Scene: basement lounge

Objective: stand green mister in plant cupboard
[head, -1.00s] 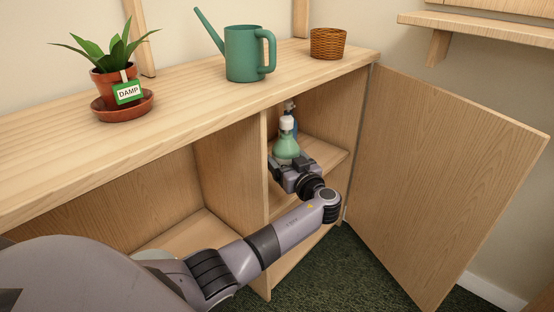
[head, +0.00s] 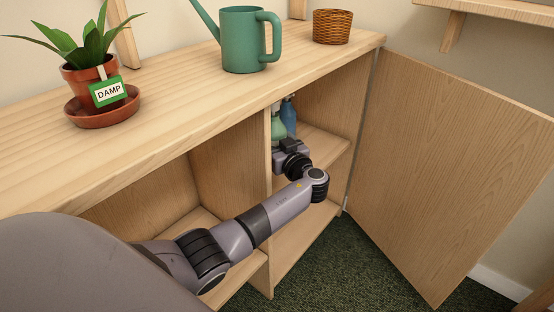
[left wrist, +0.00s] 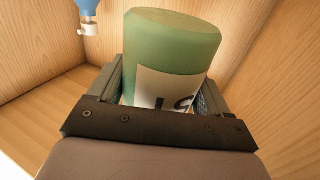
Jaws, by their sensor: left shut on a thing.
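The green mister (head: 278,130) is inside the open right section of the wooden cupboard (head: 260,192), at the height of its middle shelf (head: 325,146). My left gripper (head: 283,148) is shut on it. In the left wrist view the mister (left wrist: 170,50) fills the space between the two fingers (left wrist: 160,95), with part of a white label showing. My right gripper is not in view.
A blue bottle (head: 289,116) stands just right of the mister; it also shows in the left wrist view (left wrist: 88,8). The cupboard door (head: 440,175) is swung open at right. On top are a potted plant (head: 92,65), a watering can (head: 243,42) and a wicker basket (head: 332,27).

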